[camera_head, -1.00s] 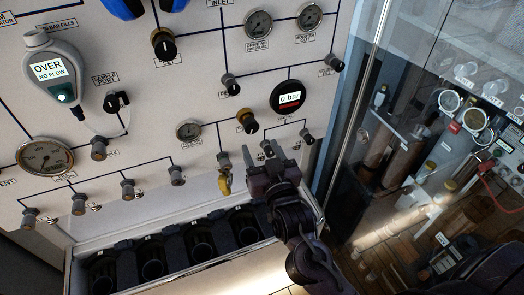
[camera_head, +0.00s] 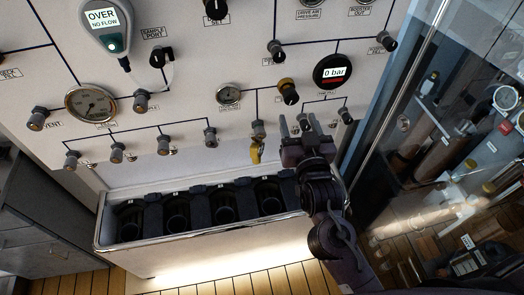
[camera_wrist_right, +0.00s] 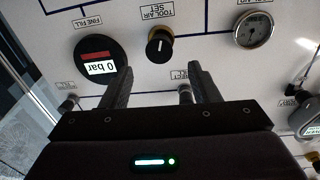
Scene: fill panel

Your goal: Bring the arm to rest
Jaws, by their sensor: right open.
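My right gripper (camera_head: 296,126) is open and empty in front of the lower right part of the white fill panel (camera_head: 190,60). In the right wrist view its two fingers (camera_wrist_right: 160,88) stand apart, pointing at the panel, with nothing between them. A black knob with a gold collar (camera_wrist_right: 160,44) lies beyond them. The round gauge reading 0 bar (camera_head: 333,72) is above and right of the gripper; it shows upside down in the wrist view (camera_wrist_right: 100,62). A yellow-tagged valve (camera_head: 257,150) is just left of the gripper. My left gripper is not in view.
A trough (camera_head: 190,232) with several dark round holders runs below the panel. A glass door edge (camera_head: 400,100) stands right of my arm, with more gauges and cylinders behind it. Wooden floor (camera_head: 215,277) and a grey cabinet (camera_head: 50,220) show at the bottom and left.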

